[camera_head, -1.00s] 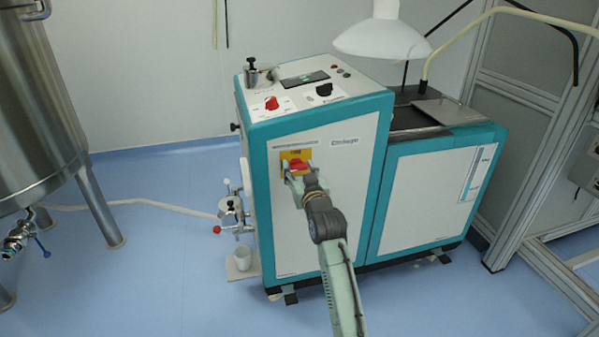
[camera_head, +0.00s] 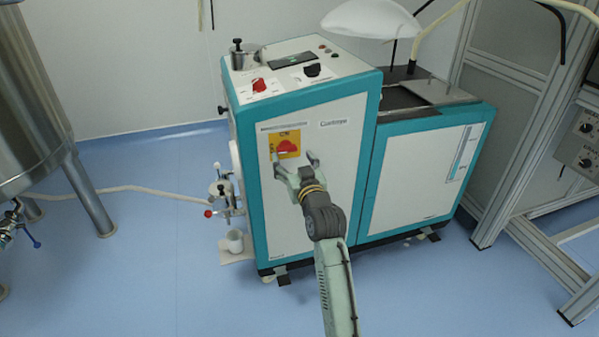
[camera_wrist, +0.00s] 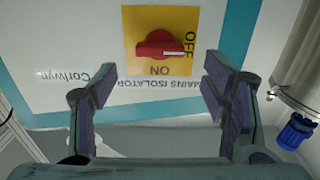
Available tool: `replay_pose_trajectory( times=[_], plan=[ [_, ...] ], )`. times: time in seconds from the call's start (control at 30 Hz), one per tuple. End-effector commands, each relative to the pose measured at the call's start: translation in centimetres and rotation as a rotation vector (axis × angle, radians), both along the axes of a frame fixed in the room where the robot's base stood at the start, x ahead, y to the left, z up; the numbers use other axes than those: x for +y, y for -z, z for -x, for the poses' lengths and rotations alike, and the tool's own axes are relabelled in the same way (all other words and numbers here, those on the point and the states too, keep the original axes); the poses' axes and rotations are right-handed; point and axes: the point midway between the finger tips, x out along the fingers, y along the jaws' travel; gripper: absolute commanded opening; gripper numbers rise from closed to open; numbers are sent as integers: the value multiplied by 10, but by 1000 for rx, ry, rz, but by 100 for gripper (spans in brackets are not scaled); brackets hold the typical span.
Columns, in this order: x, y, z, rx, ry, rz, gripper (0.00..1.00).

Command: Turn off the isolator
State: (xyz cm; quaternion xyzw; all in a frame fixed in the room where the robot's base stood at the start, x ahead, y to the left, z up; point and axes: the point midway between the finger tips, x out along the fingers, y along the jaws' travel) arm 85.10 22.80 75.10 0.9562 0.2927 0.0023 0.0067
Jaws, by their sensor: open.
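The mains isolator is a red rotary knob (camera_head: 288,147) on a yellow plate (camera_head: 293,134) on the white front panel of the teal-edged machine. In the wrist view the picture is upside down; the knob (camera_wrist: 160,45) lies level, its white-marked end towards the OFF lettering at the plate's right. The ON lettering is below it. My gripper (camera_head: 295,160) is open in front of the panel. In the wrist view its fingers (camera_wrist: 160,72) stand wide apart, nearer the camera than the knob, with nothing between them and not touching it.
A second red knob (camera_head: 259,85) and a black knob (camera_head: 312,70) sit on the machine's top panel. A steel tank (camera_head: 30,100) stands at the left, a metal frame (camera_head: 515,150) at the right.

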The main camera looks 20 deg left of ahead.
Motion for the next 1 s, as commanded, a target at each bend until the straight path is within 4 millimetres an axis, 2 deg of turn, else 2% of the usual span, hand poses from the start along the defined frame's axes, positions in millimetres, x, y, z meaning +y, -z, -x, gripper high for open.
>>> replay_pose_trajectory(
  times=[0.1,0.3,0.5,0.77,0.87,0.97,1.0],
  plan=[
    [-16,0,23,1,2,-3,68],
    [-34,0,48,2,2,-3,68],
    [-39,0,58,-1,0,1,68],
    [-39,0,58,-1,0,2,68],
    [-32,-8,61,-18,-9,-1,68],
    [-9,-36,72,-83,-41,-17,68],
    [5,-52,79,-120,-59,-29,68]
  ],
)
